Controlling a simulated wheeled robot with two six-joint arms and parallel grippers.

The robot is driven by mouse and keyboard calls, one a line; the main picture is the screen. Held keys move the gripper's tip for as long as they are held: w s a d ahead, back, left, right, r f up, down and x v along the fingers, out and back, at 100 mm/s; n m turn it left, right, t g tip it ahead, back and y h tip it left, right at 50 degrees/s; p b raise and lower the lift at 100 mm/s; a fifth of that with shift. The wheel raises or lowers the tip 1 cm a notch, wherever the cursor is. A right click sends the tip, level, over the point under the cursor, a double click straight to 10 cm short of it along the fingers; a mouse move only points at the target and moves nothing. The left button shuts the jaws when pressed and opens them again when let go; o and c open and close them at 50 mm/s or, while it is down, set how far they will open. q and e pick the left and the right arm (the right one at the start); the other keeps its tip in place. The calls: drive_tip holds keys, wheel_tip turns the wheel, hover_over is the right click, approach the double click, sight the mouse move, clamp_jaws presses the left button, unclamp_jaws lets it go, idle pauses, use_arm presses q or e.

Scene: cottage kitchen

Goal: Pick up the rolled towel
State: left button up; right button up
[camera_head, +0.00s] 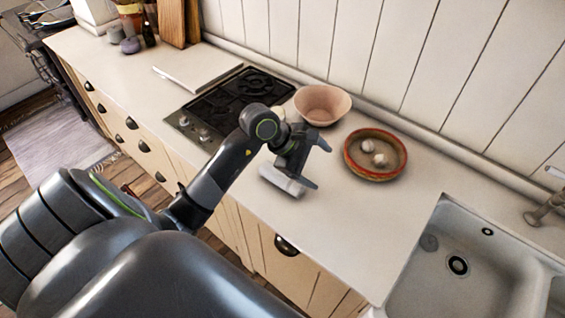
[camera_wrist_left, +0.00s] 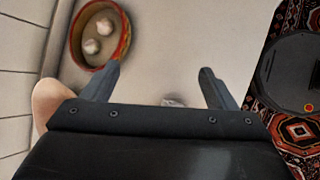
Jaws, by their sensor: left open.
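The rolled towel (camera_head: 282,180) is a small white roll lying on the pale countertop near its front edge. My left gripper (camera_head: 318,165) is open and empty, just above and beside the towel, and its dark body partly covers the towel in the head view. In the left wrist view the open fingers (camera_wrist_left: 160,70) point over bare counter. A small pale bit (camera_wrist_left: 172,101), probably the towel's end, shows at the edge of the gripper body between the fingers; the rest is hidden. My right gripper is not in view.
A red-rimmed bowl (camera_head: 348,160) with white bulbs inside stands right of the gripper. A pink bowl (camera_head: 322,116) stands behind, next to the black hob (camera_head: 236,98). The sink (camera_head: 430,275) is at the right. Counter between towel and sink is clear.

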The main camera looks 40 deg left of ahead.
use_arm(q)
drive_tip(key=s+a+m+g+y, duration=0.1)
drive_tip(key=a+g+y, duration=0.2)
drive_tip(key=a+y, duration=0.45)
drive_tip(key=h+b, duration=0.2)
drive_tip(key=b, duration=1.1)
approach(287, 178)
drive_tip(key=shift+y, duration=0.25)
drive_tip(key=x, duration=0.6)
drive_tip(key=shift+d, duration=0.4)
drive_tip(key=shift+a+f+b, duration=0.1)
drive_tip(key=shift+f+b, duration=0.45)
drive_tip(key=shift+b, duration=0.05)
drive_tip(key=b+x, duration=0.2)
drive_tip(key=x, duration=0.1)
drive_tip(key=shift+w+a+f+b, duration=0.15)
drive_tip(key=shift+f+b, duration=0.05)
drive_tip(key=shift+b, duration=0.1)
drive_tip(key=shift+w+f, duration=0.15)
drive_tip(key=shift+f, duration=0.1)
drive_tip(key=shift+c, duration=0.4)
drive_tip(key=c, duration=1)
